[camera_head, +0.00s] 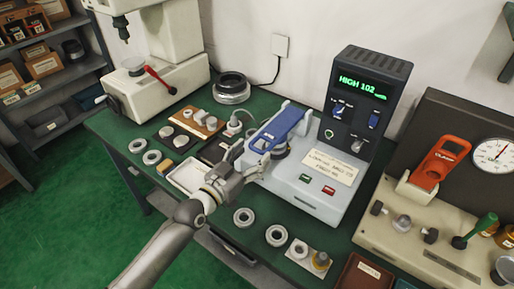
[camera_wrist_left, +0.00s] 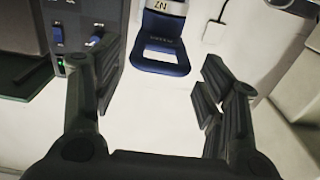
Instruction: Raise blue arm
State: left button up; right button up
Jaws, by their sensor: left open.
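The blue arm (camera_head: 278,129) lies on the pale grey machine (camera_head: 318,195) with the green "HIGH 102" display, in the middle of the head view. Its blue loop-shaped end (camera_wrist_left: 161,57) shows in the left wrist view, ahead of and between the fingers. My left gripper (camera_head: 256,165) is open, close to the near end of the blue arm. In the left wrist view the open fingers (camera_wrist_left: 155,100) have nothing between them and look apart from the blue loop. In the head view the gripper's fingers partly overlap the machine's left edge. My right gripper is not in view.
Bearing rings (camera_head: 276,235) lie at the green bench's front. A white tray (camera_head: 187,178) is left of my gripper. A beige machine with an orange lever (camera_head: 440,163) stands right, a press with a red handle (camera_head: 160,79) back left. A dark display housing (camera_head: 362,105) rises beside the blue arm.

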pick_arm(q)
jog(key=shift+x, duration=1.25)
jog(key=shift+w+d, duration=0.1)
jog(key=shift+w, duration=0.05)
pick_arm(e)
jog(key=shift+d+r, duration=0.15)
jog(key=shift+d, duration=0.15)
